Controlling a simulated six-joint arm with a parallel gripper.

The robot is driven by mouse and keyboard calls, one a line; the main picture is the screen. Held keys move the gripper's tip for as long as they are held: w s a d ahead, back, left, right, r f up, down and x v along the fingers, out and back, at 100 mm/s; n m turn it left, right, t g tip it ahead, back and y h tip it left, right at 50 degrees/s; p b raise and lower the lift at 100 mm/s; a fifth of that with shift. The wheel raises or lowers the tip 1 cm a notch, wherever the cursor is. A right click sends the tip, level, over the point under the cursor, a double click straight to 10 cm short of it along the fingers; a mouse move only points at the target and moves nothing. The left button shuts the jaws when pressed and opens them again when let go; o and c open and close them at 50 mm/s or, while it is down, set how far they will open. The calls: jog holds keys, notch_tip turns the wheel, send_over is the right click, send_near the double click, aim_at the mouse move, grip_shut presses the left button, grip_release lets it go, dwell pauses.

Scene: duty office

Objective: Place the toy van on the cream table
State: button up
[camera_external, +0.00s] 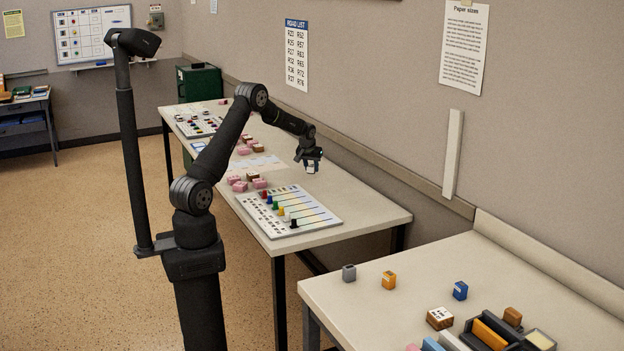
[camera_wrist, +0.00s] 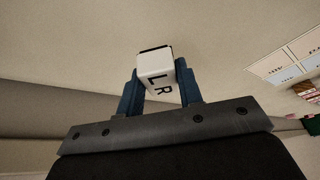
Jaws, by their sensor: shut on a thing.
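My gripper (camera_external: 310,157) is above the cream long table, near its wall side. In the wrist view, my gripper (camera_wrist: 159,72) has its two blue fingers shut on a white block (camera_wrist: 155,66) with a dark end and the black letters L and R. The held block shows only as a small pale shape in the external view (camera_external: 312,168). I cannot tell whether this block is the toy van; nothing else in view is clearly a van. The long cream table (camera_external: 365,212) and a nearer cream table (camera_external: 375,320) are both in view.
The long table holds a white board with coloured pegs (camera_external: 290,211), pink and brown blocks (camera_external: 240,185) and a farther peg board (camera_external: 198,124).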

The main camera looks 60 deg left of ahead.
aim_at(310, 182)
jog(key=shift+a+f, duration=0.5)
jog(key=shift+a, duration=0.3)
jog(key=shift+f, duration=2)
jog(key=shift+f, duration=0.1)
jog(key=o, duration=1)
jog(key=shift+c, duration=0.2)
jog(key=v, duration=1.2)
jog(key=shift+a, duration=0.1)
